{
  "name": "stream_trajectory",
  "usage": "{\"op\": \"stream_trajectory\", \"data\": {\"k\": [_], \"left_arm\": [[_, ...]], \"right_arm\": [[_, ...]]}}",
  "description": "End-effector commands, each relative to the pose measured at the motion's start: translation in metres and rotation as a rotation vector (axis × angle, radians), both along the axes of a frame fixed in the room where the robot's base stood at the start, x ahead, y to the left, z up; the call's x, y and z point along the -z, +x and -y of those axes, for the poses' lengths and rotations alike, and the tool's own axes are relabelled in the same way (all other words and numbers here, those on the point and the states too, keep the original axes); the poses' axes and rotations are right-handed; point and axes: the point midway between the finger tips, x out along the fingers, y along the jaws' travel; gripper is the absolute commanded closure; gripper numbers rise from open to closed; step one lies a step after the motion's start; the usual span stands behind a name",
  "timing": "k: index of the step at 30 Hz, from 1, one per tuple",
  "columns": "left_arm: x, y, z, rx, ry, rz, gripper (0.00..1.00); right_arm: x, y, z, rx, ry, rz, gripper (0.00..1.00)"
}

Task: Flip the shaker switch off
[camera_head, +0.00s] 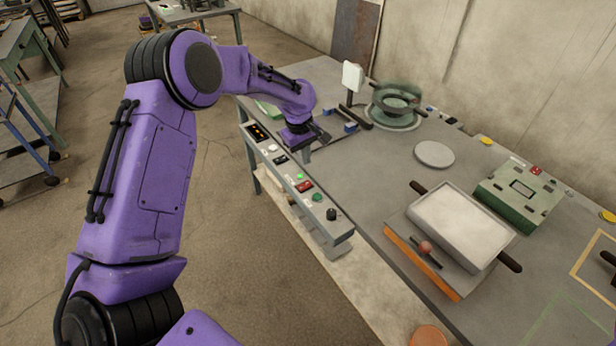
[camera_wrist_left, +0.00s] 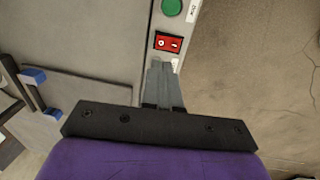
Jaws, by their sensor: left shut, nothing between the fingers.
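A red rocker switch (camera_wrist_left: 168,43) with white marks sits on the grey panel strip in the left wrist view. I take it for the shaker switch; the same red switch (camera_head: 304,186) shows in the head view. Which side of it is pressed, I cannot tell. My left gripper (camera_wrist_left: 161,66) is shut and empty, its fingertips just short of the switch in the wrist picture; contact is not clear. In the head view my left gripper (camera_head: 307,154) points down over the control strip (camera_head: 345,232). My right gripper is not in view.
A green button (camera_head: 317,197) and a black knob (camera_head: 331,214) are near the switch. A green lamp (camera_head: 299,176) glows beside it. A white tray (camera_head: 462,222), a green box (camera_head: 520,193) and a ringed stand (camera_head: 397,105) occupy the table. The floor left of the strip is clear.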

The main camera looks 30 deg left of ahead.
Motion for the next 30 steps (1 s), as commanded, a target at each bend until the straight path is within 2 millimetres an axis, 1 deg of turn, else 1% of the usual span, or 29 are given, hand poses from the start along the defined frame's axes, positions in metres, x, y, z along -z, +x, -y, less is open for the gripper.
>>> {"op": "stream_trajectory", "data": {"k": [1,6,12,15,18,27,30], "left_arm": [[0.01,0.0,0.0,-0.002,-0.002,-0.004,1.0],[0.047,0.003,0.001,-0.003,-0.001,-0.004,1.0],[0.082,0.007,0.003,-0.002,-0.001,-0.001,1.0],[0.092,0.009,0.003,-0.002,0.0,0.0,1.0],[0.097,0.01,0.004,-0.001,0.0,0.001,1.0],[0.099,0.01,0.004,-0.001,0.0,0.001,1.0],[0.105,0.012,0.005,-0.001,0.002,0.0,1.0]], "right_arm": [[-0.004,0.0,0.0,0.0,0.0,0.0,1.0],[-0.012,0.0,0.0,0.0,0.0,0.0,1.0],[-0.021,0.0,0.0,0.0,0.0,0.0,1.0],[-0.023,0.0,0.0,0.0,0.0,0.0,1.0],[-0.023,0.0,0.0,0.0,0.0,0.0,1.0],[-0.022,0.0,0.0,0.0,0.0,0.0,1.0],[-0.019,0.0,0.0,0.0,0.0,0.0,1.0]]}}
